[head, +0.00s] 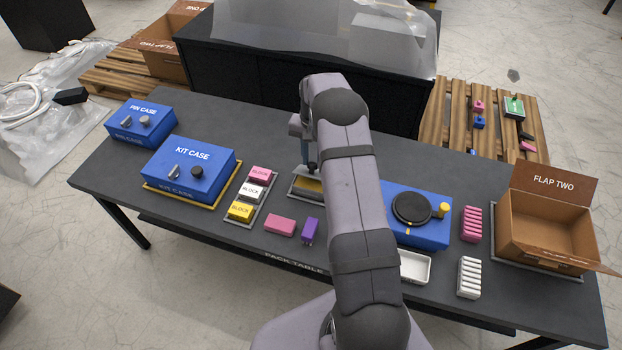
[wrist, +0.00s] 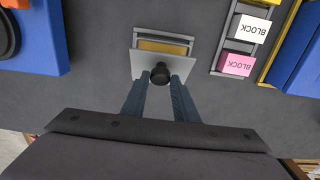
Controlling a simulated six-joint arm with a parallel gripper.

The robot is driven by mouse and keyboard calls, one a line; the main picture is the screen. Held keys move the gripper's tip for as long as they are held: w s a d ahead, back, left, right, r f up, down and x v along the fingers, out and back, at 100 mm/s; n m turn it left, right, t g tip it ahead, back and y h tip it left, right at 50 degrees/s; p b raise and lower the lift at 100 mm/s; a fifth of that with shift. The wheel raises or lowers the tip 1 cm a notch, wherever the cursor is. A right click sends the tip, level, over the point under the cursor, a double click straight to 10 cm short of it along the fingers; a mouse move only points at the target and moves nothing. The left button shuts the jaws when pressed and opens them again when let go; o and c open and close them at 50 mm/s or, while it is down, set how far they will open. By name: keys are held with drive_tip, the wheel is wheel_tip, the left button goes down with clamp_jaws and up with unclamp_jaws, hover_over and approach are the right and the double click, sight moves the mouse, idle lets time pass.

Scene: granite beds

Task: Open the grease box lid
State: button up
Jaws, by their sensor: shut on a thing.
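The grease box (head: 293,191) is a small, low grey metal box on the dark table, with a yellow strip inside. My arm hides its right side in the head view. In the wrist view, the box (wrist: 136,40) shows the yellow strip beyond the lid (wrist: 140,63), a flat grey plate covering the near part. A black knob (wrist: 160,69) stands on the lid. My gripper (wrist: 160,79) is shut on this knob, one finger on each side. In the head view, my gripper (head: 308,160) is at the far side of the box.
Left of the box are a tray of blocks (head: 259,191), the kit case (head: 215,161) and the pin case (head: 160,121). A pink block (head: 280,225) and purple block (head: 310,230) lie in front. A blue unit (head: 432,235) and an open carton (head: 540,237) are right.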

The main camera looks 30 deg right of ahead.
drive_tip(key=shift+w+d+r, duration=0.2)
drive_tip(key=shift+w+d, duration=0.3)
drive_tip(key=shift+d, duration=0.05)
drive_tip(key=shift+w+d+r, duration=0.15)
drive_tip(key=shift+w+d, duration=0.25)
idle(0.4)
drive_tip(key=shift+w+d, duration=0.5)
drive_tip(key=shift+w+b, duration=0.1)
drive_tip(key=shift+b, duration=0.2)
